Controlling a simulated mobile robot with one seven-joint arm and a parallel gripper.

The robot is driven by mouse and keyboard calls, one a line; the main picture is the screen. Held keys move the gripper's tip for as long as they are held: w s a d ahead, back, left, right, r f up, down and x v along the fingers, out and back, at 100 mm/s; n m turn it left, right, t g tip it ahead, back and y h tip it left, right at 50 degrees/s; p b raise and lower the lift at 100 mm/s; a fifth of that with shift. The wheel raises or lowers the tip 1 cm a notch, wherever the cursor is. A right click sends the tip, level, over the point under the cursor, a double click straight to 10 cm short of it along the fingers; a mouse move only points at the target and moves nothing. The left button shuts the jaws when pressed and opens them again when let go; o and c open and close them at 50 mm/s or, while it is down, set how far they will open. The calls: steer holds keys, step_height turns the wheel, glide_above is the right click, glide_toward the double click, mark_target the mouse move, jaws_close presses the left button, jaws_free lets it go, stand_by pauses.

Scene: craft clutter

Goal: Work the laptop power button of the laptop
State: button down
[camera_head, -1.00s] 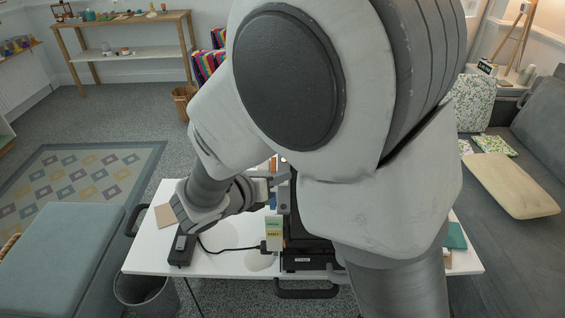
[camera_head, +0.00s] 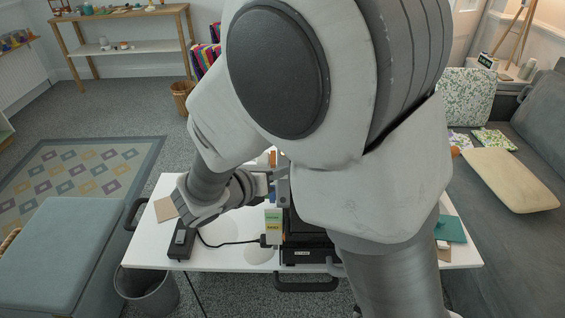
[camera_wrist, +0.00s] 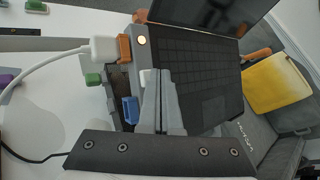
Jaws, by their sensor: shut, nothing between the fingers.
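The laptop's dark keyboard deck (camera_wrist: 205,75) fills the middle of the wrist view, with its dark screen (camera_wrist: 215,12) raised at the top. A small round light button with a gold rim (camera_wrist: 141,40) sits on the grey strip beside the keys and looks like the power button. My gripper (camera_wrist: 157,76) is shut and empty, its fingertips over the strip's side of the keyboard, below the button in the picture. I cannot tell whether they touch. In the head view my arm hides most of the laptop (camera_head: 300,241); my gripper (camera_head: 283,192) is at its left side.
Orange (camera_wrist: 125,48), blue (camera_wrist: 131,109) and green (camera_wrist: 93,79) plugs and a white cable plug (camera_wrist: 103,47) crowd the laptop's side. A black power brick (camera_head: 181,243) lies on the white table (camera_head: 220,262), left of the laptop. A teal item (camera_head: 451,229) lies at right.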

steer(key=shift+w+f, duration=0.15)
steer(key=shift+f, duration=0.2)
stand_by(0.3)
stand_by(0.9)
steer(key=shift+s+r+p, duration=0.35)
steer(key=shift+r+p, duration=0.25)
steer(key=shift+r, duration=0.2)
steer(key=shift+r, duration=0.1)
steer(key=r+p, duration=0.1)
steer(key=s+r+p, duration=0.1)
steer(key=r+p, duration=0.1)
steer(key=s+r+p, duration=0.1)
steer(key=shift+s+r, duration=0.1)
steer(key=shift+r, duration=0.05)
stand_by(0.3)
